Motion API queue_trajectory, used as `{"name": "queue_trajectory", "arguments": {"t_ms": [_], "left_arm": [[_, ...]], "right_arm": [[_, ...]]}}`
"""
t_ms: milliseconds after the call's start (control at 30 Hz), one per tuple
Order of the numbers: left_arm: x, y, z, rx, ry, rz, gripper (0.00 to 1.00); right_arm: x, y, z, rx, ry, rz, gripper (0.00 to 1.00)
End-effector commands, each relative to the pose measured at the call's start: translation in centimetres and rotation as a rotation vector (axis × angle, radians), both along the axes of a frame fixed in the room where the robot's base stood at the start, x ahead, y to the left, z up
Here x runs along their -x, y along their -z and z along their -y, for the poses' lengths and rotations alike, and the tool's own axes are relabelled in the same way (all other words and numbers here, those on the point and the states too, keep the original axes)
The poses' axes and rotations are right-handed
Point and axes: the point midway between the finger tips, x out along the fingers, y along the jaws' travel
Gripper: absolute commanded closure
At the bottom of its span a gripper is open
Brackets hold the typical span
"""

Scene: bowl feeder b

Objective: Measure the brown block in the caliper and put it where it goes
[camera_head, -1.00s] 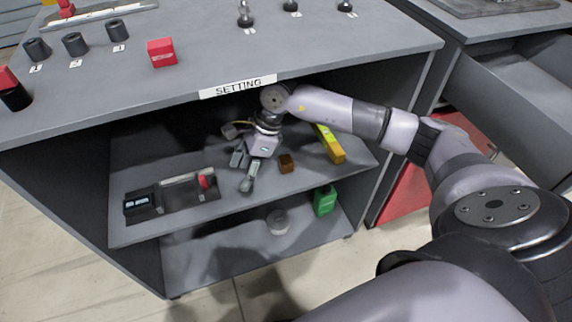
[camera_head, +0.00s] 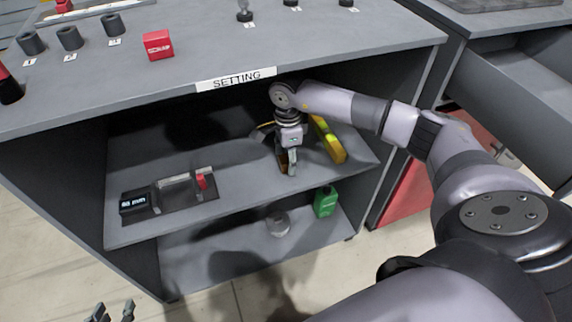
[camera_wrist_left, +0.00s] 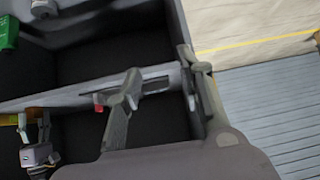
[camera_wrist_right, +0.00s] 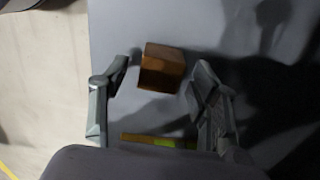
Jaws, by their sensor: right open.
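The brown block (camera_wrist_right: 162,68) lies on the middle shelf. In the right wrist view it sits between the spread fingers of my right gripper (camera_wrist_right: 160,82), a little beyond the tips and with gaps at the sides. In the head view my right gripper (camera_head: 288,168) points down at the block and mostly hides it. The caliper (camera_head: 182,204), with a display at its left and a red part at its right, lies left on the same shelf; nothing is seen in it. My left gripper (camera_head: 113,312) is open and empty at the lower left edge, outside the cabinet.
A yellow level-like bar (camera_head: 328,140) lies just right of my right gripper. A green container (camera_head: 325,201) and grey round part (camera_head: 278,223) stand on the bottom shelf. The tabletop (camera_head: 320,50) overhangs the shelf. Shelf between caliper and right gripper is clear.

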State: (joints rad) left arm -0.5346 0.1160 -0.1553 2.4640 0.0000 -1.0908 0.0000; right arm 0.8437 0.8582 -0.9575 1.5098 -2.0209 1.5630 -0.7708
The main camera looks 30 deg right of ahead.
Motion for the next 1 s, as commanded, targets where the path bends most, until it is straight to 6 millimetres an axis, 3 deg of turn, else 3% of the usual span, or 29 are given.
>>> {"name": "queue_trajectory", "arguments": {"t_ms": [100, 400, 1000], "left_arm": [[-0.89, -0.65, 0.35, 0.012, 0.004, 0.055, 0.65], [-1.17, -1.00, 0.45, 0.016, 0.005, 0.073, 0.65], [-1.17, -0.97, 0.41, 0.015, 0.004, 0.072, 0.65]], "right_arm": [[0.06, 1.02, 0.00, 0.000, 0.000, -0.002, 0.43], [0.03, 1.16, 0.00, 0.000, 0.000, 0.000, 0.44], [0.04, 1.14, -0.01, 0.000, 0.000, 0.000, 0.84]]}}
